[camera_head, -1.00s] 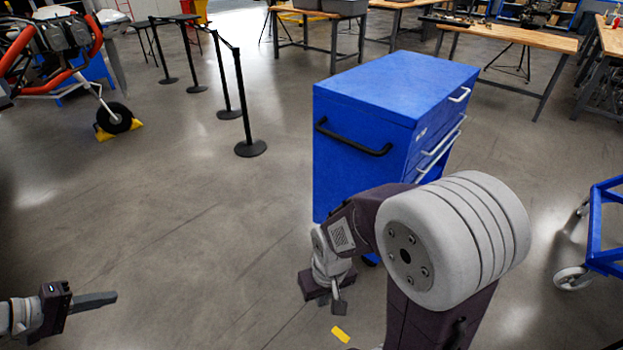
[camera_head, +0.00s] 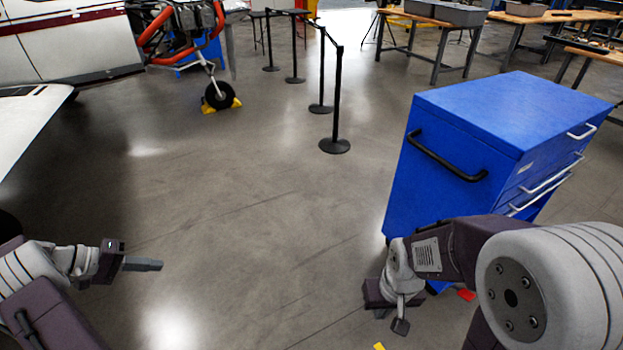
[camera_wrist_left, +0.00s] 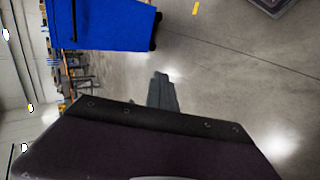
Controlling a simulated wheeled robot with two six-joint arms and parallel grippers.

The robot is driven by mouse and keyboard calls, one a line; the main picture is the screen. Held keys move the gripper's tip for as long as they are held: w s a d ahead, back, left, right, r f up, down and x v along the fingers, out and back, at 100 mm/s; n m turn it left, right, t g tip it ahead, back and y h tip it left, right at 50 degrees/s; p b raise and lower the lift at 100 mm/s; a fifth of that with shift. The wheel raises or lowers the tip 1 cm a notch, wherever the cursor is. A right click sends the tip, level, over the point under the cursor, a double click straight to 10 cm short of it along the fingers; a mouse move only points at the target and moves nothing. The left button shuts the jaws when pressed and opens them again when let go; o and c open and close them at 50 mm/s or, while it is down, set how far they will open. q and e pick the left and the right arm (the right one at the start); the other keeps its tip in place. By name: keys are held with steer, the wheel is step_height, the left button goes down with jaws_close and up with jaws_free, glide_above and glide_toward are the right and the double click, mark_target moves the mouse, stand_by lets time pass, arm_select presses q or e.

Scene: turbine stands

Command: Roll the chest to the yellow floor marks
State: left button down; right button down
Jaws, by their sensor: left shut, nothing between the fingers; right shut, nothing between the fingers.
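The blue chest (camera_head: 510,108) stands upright on the floor at the right of the head view, with a black bar handle (camera_head: 440,160) on its left side and pale drawer handles on its right side. It also shows sideways in the left wrist view (camera_wrist_left: 110,25). A yellow floor mark (camera_head: 379,346) shows at the bottom edge of the head view, and one shows in the left wrist view (camera_wrist_left: 196,9). My right gripper (camera_head: 400,326) is shut and empty, low before the chest; I cannot tell whether it touches. My left gripper (camera_head: 158,265) is shut and empty, well left of the chest.
Black barrier posts (camera_head: 336,110) stand behind the chest's left side. An aircraft wheel (camera_head: 219,96) with yellow chocks is at the upper left. Workbenches (camera_head: 435,25) line the back. A small red patch (camera_head: 466,295) lies by the chest's base. The middle floor is clear.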

arm_select(q)
steer(key=s+a, duration=0.4)
steer(key=a, duration=0.6)
steer(key=shift+s, duration=0.35)
